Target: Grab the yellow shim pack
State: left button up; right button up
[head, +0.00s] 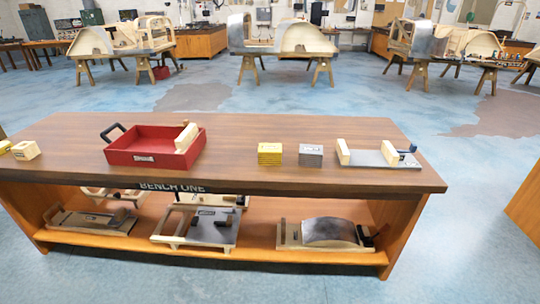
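The yellow shim pack (270,154) is a small yellow block standing on the wooden bench top (235,172), a little right of the middle. A grey block (311,155) of similar size stands just to its right, with a small gap between them. Nothing covers the yellow pack. Neither of my grippers shows in the head view.
A red tray (140,158) holding a wooden piece stands left of the pack. A metal plate fixture (377,157) with wooden ends lies at the right. Small yellowish blocks (25,150) sit at the far left. Several fixtures fill the lower shelf (262,252). Bench behind the pack is clear.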

aim_at(269, 154)
jog(key=z, duration=0.15)
jog(key=k, duration=0.45)
jog(key=z, duration=1.45)
jog(key=i, duration=1.05)
jog(key=u, duration=0.8)
jog(key=i, duration=0.85)
jog(key=u, duration=0.85)
